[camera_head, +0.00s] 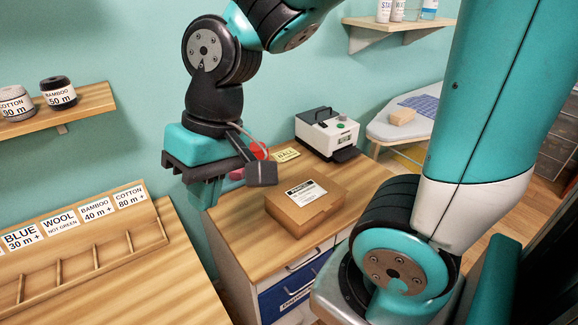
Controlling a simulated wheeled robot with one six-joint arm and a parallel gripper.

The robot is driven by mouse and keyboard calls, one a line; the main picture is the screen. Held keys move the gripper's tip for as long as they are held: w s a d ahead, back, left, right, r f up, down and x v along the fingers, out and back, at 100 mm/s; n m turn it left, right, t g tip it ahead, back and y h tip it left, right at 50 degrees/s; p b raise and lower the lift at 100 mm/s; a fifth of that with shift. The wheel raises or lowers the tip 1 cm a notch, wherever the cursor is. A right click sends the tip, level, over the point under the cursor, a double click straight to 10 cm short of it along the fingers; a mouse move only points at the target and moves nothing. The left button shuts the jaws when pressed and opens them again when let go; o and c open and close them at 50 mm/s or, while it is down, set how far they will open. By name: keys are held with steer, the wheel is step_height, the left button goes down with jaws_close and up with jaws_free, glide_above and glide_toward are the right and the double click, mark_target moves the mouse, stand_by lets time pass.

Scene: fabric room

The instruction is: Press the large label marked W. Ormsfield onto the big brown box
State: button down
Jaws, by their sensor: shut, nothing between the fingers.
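A brown box (326,204) sits on the wooden top of a cabinet in the middle of the view. A white label (306,193) with dark print lies flat on its top; the name on it is too small to read. My gripper (206,188) hangs to the left of the box and higher up, apart from it. It is shut and holds nothing. A small dark block on my wrist overlaps the view of the box's far left corner. I cannot make out any other label marked W. Ormsfield.
A white device with a green button (328,132) stands behind the box, next to a yellow card (286,154). A red item (259,150) is partly hidden behind my wrist. A sorting rack (90,250) stands on the left table. An ironing board (400,130) is at the right.

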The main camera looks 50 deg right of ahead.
steer(key=w+d+f+m+h, duration=0.1)
steer(key=w+d+f+m, duration=0.4)
steer(key=w+d+m, duration=0.5)
steer(key=m+h, duration=0.3)
steer(key=m, duration=1.8)
glide_above(306, 193)
step_height(306, 193, down, 14)
steer(key=shift+g, duration=0.3)
step_height(306, 193, down, 6)
steer(key=b, duration=0.5)
steer(key=shift+d, duration=0.1)
steer(key=shift+f, duration=0.2)
steer(key=shift+f+b, duration=0.65)
steer(key=shift+f, duration=0.3)
steer(key=shift+f, duration=0.1)
